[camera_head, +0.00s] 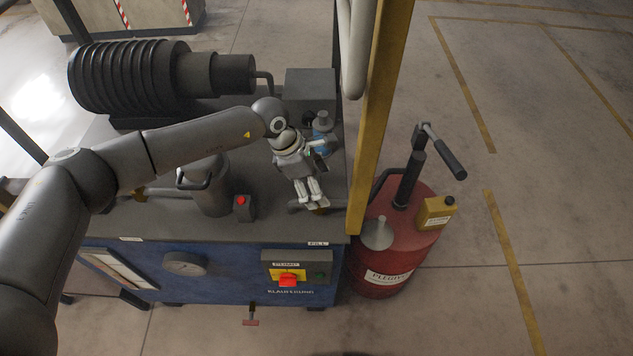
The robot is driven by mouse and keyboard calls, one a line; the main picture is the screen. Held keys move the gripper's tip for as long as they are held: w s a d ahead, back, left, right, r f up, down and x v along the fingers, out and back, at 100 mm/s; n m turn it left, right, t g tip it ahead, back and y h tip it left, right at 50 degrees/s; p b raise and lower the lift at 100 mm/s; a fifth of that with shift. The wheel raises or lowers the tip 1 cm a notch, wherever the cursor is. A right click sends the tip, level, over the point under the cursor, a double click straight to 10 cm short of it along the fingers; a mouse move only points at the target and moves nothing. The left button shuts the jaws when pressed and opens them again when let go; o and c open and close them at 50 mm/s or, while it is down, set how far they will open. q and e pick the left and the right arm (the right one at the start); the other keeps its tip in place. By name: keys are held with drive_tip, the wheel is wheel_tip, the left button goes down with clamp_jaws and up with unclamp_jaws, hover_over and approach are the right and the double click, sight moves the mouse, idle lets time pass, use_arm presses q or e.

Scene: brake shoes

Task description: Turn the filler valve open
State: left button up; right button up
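My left arm reaches in from the left over the machine. My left gripper (312,198) points down at the right front of the machine's top, behind the "FILL" label (318,243). A small brassy piece with a dark stub shows at its fingertips and appears to be the filler valve (320,210); the fingers hide most of it. The two fingers look close together, but whether they grip the valve is too small to tell. My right gripper is out of view.
A yellow post (378,120) stands just right of the gripper. A red drum (405,240) with a hand pump is beyond it. A grey cylinder (208,188) and a red-button box (243,208) stand left. The blue front panel (225,288) carries a gauge and red switch.

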use_arm(q)
drive_tip(key=c, duration=0.7)
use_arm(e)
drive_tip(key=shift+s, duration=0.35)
